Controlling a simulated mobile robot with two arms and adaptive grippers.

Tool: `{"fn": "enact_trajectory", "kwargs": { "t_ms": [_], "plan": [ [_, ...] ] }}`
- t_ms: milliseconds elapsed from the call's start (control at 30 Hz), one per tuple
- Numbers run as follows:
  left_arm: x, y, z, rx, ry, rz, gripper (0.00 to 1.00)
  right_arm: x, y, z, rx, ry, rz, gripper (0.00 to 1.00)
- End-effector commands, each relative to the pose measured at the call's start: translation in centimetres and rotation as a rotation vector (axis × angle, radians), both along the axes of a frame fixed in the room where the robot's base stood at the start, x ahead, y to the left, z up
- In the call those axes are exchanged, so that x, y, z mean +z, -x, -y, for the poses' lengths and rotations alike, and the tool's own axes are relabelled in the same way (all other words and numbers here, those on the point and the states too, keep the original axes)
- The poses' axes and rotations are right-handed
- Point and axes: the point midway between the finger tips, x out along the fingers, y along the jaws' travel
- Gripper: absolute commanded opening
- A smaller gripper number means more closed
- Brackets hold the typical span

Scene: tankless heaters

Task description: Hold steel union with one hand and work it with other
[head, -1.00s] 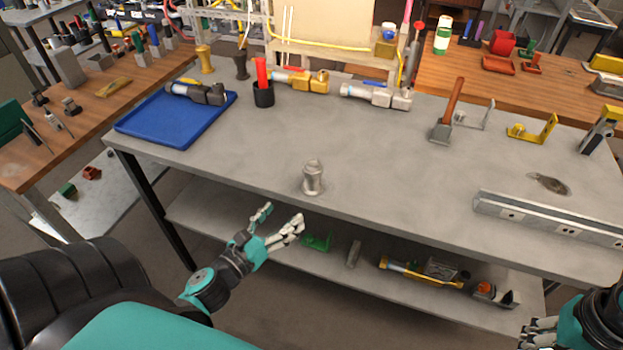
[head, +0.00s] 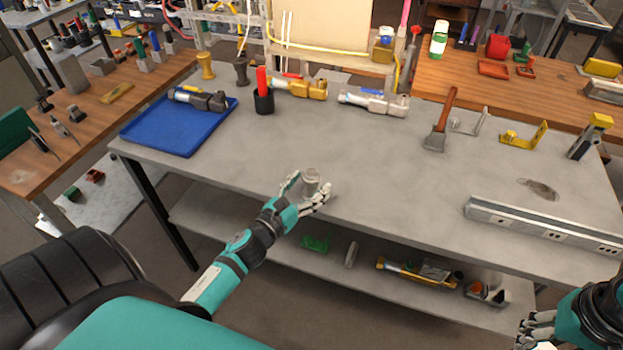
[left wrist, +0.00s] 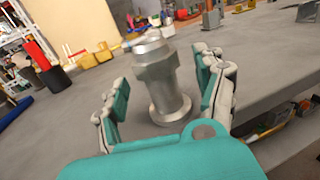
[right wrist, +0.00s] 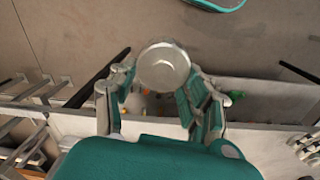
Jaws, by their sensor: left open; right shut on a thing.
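The steel union (head: 311,178) stands upright near the front edge of the grey bench. In the left wrist view the steel union (left wrist: 158,78) shows its hex collar and round flanged base. My left gripper (head: 307,190) is open, with its fingers on either side of the union; in the left wrist view gaps show between fingers and metal. My right gripper (head: 535,330) is at the lower right of the head view, away from the union. In the right wrist view it is shut on a round silver metal piece (right wrist: 163,68), seen end on.
A blue tray (head: 135,136) with a tool lies at the bench's left. A metal rail (head: 540,226) lies at the right. The bench around the union is clear.

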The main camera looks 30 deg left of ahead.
Motion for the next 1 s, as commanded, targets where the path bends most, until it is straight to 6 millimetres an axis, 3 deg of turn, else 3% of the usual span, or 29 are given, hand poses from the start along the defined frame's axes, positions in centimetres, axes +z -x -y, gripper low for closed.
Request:
{"fn": "enact_trajectory", "kwargs": {
  "t_ms": [100,367,900,1000],
  "plan": [
    [-0.04,-1.21,0.08,0.000,0.001,-0.001,0.70,0.37,0.01,0.00,0.000,0.000,-0.001,0.10],
    [-0.24,-1.40,0.10,0.000,0.001,-0.002,0.70,0.31,0.01,0.00,0.000,0.000,0.000,0.10],
    [-0.22,-1.38,0.09,0.000,0.001,-0.002,0.00,0.32,0.01,0.00,0.000,0.000,0.000,0.10],
    [-0.22,-1.37,0.09,0.000,0.002,-0.002,0.00,0.32,0.00,0.00,0.000,0.000,0.000,0.10]
  ]
}}
